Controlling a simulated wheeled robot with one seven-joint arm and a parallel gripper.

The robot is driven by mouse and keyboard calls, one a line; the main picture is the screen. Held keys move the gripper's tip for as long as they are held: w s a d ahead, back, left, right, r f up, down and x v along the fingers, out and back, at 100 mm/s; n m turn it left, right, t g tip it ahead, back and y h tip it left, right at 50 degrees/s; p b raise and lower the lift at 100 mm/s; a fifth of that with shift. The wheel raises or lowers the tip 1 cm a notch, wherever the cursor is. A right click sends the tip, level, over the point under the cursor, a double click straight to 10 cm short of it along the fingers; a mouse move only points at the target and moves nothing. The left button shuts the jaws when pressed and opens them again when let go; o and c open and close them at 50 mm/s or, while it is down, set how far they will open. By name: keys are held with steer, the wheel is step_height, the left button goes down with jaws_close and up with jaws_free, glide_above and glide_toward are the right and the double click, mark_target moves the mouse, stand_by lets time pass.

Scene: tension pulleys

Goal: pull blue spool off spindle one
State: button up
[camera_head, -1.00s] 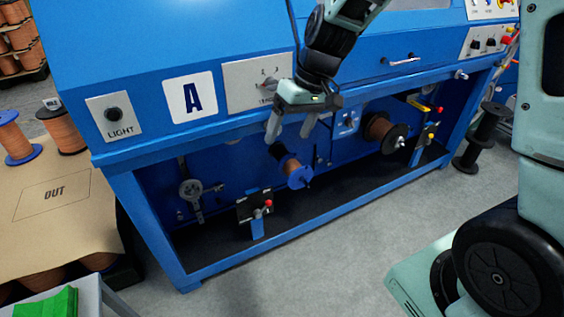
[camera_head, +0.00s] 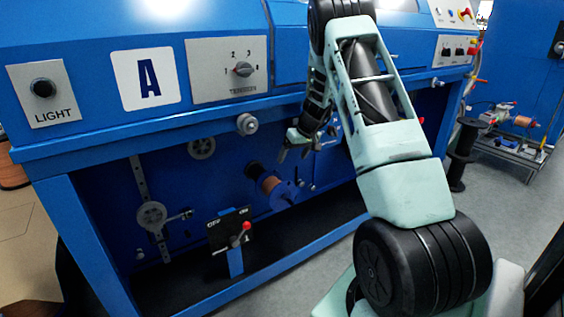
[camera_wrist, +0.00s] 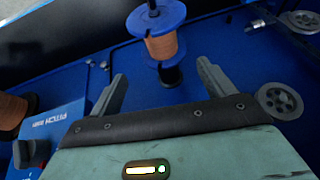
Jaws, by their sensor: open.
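The blue spool (camera_head: 284,195) has blue flanges and copper-coloured wire. It sits on a spindle in the machine's open lower bay. In the wrist view the spool (camera_wrist: 162,46) lies ahead, between and beyond my fingers, with the metal spindle tip (camera_wrist: 152,9) sticking out of its near flange. A black collar (camera_wrist: 170,74) shows at its other end. My gripper (camera_wrist: 162,72) is open and empty, its two fingers well apart and not visibly touching the spool. In the head view my gripper (camera_head: 293,152) is above and slightly right of the spool.
A black ON/OFF panel with a red-knobbed lever (camera_head: 230,236) stands below left of the spool. A grey pulley arm (camera_head: 152,216) is further left. In the wrist view another copper spool (camera_wrist: 10,112) and a PITCH knob (camera_wrist: 30,150) are at left, pulleys (camera_wrist: 279,101) at right.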

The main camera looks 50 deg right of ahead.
mark_target(285, 186)
steer(key=b+x, duration=0.3)
steer(key=x, duration=1.4)
steer(key=shift+d+f+b, duration=0.1)
steer(key=shift+f+b, duration=0.05)
steer(key=shift+b, duration=0.15)
steer(key=c, duration=1.6)
steer(key=shift+w, duration=0.1)
jaws_close()
steer(key=shift+s+a+b, duration=0.2)
steer(key=shift+s+b, duration=0.4)
steer(key=shift+s, duration=0.3)
steer(key=shift+s+a+b, duration=0.15)
steer(key=shift+s+b, duration=0.4)
steer(key=shift+s, duration=0.3)
steer(key=shift+r, duration=0.25)
steer(key=shift+b, duration=0.3)
steer(key=shift+s+a+b, duration=0.2)
steer(key=shift+s+b, duration=0.45)
steer(key=shift+s, duration=0.2)
steer(key=shift+s+a+b, duration=0.2)
steer(key=shift+s+b, duration=0.45)
steer(key=shift+s, duration=0.15)
